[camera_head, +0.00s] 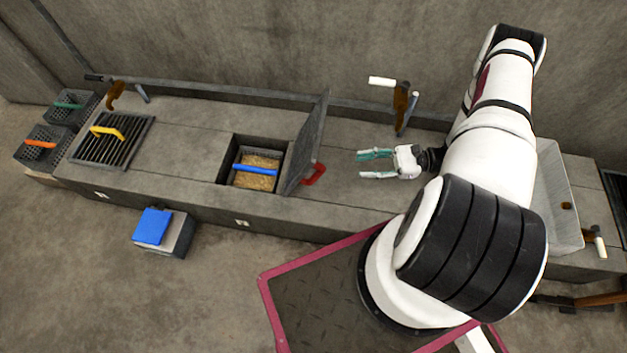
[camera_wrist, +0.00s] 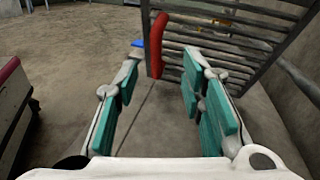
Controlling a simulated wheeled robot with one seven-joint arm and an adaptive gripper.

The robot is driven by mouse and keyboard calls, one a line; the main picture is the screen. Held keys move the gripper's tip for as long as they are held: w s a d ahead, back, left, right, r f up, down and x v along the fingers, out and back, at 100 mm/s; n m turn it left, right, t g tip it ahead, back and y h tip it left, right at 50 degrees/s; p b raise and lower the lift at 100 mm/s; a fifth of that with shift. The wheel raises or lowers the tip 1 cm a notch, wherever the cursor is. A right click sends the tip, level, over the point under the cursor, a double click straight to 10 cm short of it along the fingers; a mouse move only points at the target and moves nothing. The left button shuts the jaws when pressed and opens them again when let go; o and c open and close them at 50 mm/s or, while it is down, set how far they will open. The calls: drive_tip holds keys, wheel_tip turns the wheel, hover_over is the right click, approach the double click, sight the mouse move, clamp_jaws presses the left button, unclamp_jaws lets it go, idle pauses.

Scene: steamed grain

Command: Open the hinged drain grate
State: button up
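A dark barred grate (camera_head: 309,140) with a red handle (camera_head: 314,174) stands raised on edge beside a square opening (camera_head: 229,166) in the concrete bench, leaning slightly right. The opening is uncovered. Inside it sits a basket of grain with a blue handle (camera_head: 256,169). My gripper (camera_head: 361,165) is open and empty, to the right of the grate, with its fingers toward it. In the wrist view the red handle (camera_wrist: 157,45) and the grate's bars (camera_wrist: 222,46) lie ahead of the open fingers, apparently apart from them.
A second grate with a yellow handle (camera_head: 107,131) lies flat at the bench's left. Baskets with green (camera_head: 67,105) and orange (camera_head: 40,144) handles stand beyond it. A blue-topped box (camera_head: 155,226) sits on the floor. A valve post (camera_head: 401,107) rises behind my gripper. The wall backs the bench.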

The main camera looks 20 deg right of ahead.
sight(316, 175)
drive_tip(key=shift+m+t, duration=0.5)
drive_tip(key=w+a+f+b, duration=0.1)
drive_tip(key=a, duration=0.3)
drive_tip(key=w+a+f+b, duration=0.1)
drive_tip(key=w+a, duration=0.1)
drive_tip(key=a, duration=0.3)
drive_tip(key=w+a+f+b, duration=0.1)
drive_tip(key=a, duration=0.3)
drive_tip(key=shift+w+a+f+b, duration=0.15)
drive_tip(key=shift+a+f+b, duration=0.1)
drive_tip(key=shift+b, duration=0.1)
clamp_jaws()
